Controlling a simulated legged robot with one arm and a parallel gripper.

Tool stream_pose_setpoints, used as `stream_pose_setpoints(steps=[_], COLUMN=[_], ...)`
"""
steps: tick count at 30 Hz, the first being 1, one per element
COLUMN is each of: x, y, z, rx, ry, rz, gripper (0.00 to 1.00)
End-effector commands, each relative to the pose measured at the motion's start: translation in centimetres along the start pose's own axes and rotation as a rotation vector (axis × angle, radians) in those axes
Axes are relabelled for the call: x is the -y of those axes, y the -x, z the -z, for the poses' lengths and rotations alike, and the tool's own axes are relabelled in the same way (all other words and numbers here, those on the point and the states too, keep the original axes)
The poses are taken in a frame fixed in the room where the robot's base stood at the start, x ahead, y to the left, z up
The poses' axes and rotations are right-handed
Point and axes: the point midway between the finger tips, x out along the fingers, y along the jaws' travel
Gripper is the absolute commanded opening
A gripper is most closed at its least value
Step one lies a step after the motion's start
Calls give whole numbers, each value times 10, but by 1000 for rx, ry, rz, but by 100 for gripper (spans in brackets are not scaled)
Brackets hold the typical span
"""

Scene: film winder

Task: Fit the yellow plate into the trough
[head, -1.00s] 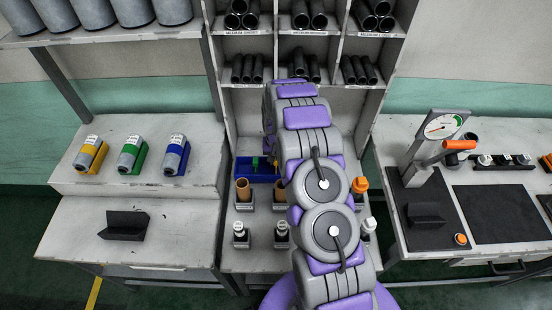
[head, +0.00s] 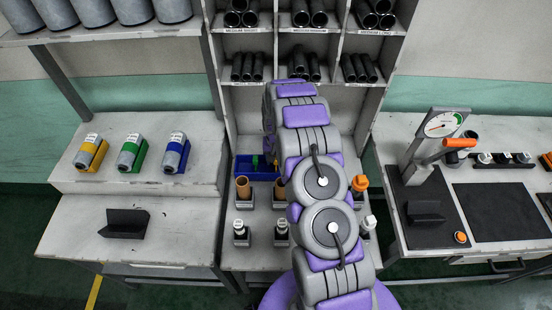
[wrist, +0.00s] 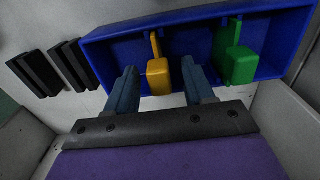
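The yellow plate (wrist: 158,74) is in the blue bin (wrist: 110,48) in the wrist view, with a narrow tab at its far end. My gripper (wrist: 159,68) is open, with one finger on each side of the yellow plate and visible gaps between. A green plate (wrist: 236,60) lies to the right in the same bin. A black angled trough (head: 124,223) sits on the left bench, and a similar black one (head: 425,212) on the right bench.
Grey rolls in yellow (head: 91,153), green (head: 131,152) and blue (head: 175,153) holders stand on the left shelf. Upright brown and white-topped pieces (head: 242,188) stand in front of the bin. A gauge press (head: 442,126) stands on the right bench.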

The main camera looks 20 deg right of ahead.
Motion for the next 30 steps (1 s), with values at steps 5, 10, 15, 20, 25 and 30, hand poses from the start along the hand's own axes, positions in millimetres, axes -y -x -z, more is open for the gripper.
stream_pose_setpoints(steps=[5, 10, 15, 20, 25, 30], x=[0, 0, 0, 0, 0, 0], y=[0, 2, 13, 38, 74, 113], z=[0, 0, 0, 1, 2, 2], rx=[0, 0, -1, -2, -4, -3], ry=[0, 0, 0, 0, 0, 0], rz=[0, 0, 0, 0, 1, 1], gripper=[57, 57, 57, 57, 57, 57])
